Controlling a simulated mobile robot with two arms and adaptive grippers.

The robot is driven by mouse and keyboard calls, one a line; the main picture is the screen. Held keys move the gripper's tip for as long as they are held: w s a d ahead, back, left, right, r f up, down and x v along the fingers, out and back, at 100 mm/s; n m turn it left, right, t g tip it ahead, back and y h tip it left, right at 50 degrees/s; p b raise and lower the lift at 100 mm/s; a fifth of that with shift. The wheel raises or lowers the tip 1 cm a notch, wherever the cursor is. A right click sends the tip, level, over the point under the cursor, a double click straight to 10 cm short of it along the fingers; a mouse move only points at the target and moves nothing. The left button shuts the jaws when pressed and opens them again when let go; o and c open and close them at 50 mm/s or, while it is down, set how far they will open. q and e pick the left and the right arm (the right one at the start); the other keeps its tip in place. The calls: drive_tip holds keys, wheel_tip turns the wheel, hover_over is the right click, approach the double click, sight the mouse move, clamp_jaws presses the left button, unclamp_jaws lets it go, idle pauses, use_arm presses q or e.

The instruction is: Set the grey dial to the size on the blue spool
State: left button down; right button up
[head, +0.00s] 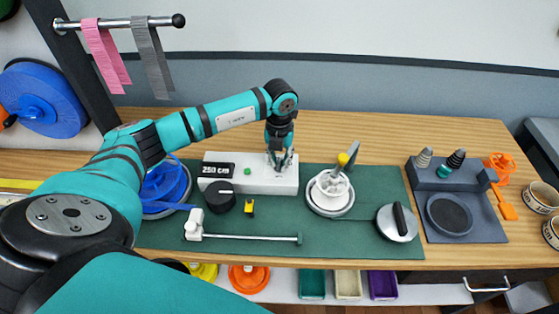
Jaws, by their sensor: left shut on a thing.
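My left gripper (280,163) points down at the right part of a white box (252,186) on the green mat. It is shut on what appears to be the grey dial, which the fingers mostly hide; I cannot read its setting. A black label on the box reads "250 cm" (217,170), and a small green button (247,171) sits beside it. A blue spool (165,186) is on the left of the mat, partly behind my arm, with no size readable. Another large blue spool (43,98) hangs at the far left. My right gripper is not in view.
A black knob (220,197), a white-handled rod (250,237), a white round fixture (331,190) and a grey disc with a black handle (398,222) occupy the green mat (350,247). A dark tray (470,225) with cones stands right. Pink and grey straps hang upper left.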

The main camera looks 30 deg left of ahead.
sight(279, 162)
use_arm(q)
drive_tip(key=shift+r+n, duration=0.1)
drive_tip(key=shift+n, duration=0.8)
drive_tip(key=c, duration=1.4)
unclamp_jaws()
drive_tip(key=shift+o, duration=0.2)
wheel_tip(279, 162, up, 12)
